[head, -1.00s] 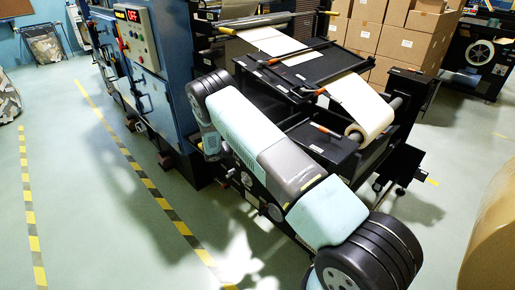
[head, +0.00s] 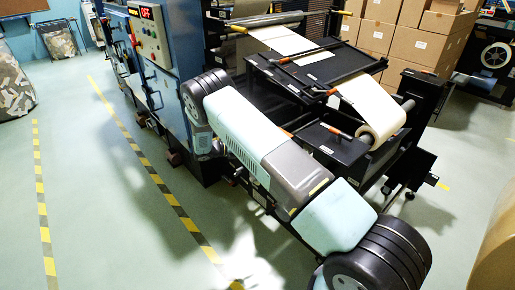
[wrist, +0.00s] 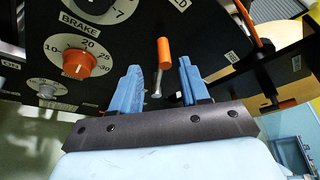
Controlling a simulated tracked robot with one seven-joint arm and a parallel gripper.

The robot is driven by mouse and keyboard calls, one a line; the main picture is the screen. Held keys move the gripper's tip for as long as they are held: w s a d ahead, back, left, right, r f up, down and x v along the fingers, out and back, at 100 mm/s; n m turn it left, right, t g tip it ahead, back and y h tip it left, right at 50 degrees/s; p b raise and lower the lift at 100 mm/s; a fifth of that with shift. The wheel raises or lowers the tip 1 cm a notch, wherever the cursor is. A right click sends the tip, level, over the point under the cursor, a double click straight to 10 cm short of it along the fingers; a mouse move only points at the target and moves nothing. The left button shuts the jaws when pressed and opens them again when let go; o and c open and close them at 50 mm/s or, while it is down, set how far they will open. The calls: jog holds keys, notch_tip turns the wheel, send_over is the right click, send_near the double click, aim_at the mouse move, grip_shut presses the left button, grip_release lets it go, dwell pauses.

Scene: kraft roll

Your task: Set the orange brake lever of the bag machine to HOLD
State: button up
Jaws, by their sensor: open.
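The orange lever (wrist: 164,52) shows in the wrist view as an orange grip on a short metal stem, on the black panel of the bag machine. A label above it, cut by the frame edge, ends in "LD" (wrist: 181,4). My gripper (wrist: 160,72) is open, its two blue fingers on either side of the lever in the picture. I cannot tell whether either finger touches it. An orange knob (wrist: 78,63) on a numbered dial marked BRAKE is left of the fingers. In the head view my gripper is hidden.
The head view shows the bag machine with a paper roll (head: 381,127) and a blue cabinet (head: 165,75) with an OFF display. Cardboard boxes (head: 400,40) stand behind. Floor left of the striped tape (head: 150,182) is mostly clear. A brown roll (head: 497,250) is at the right edge.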

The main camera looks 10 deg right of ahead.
jog(key=shift+v, duration=2.75)
jog(key=shift+f, duration=0.1)
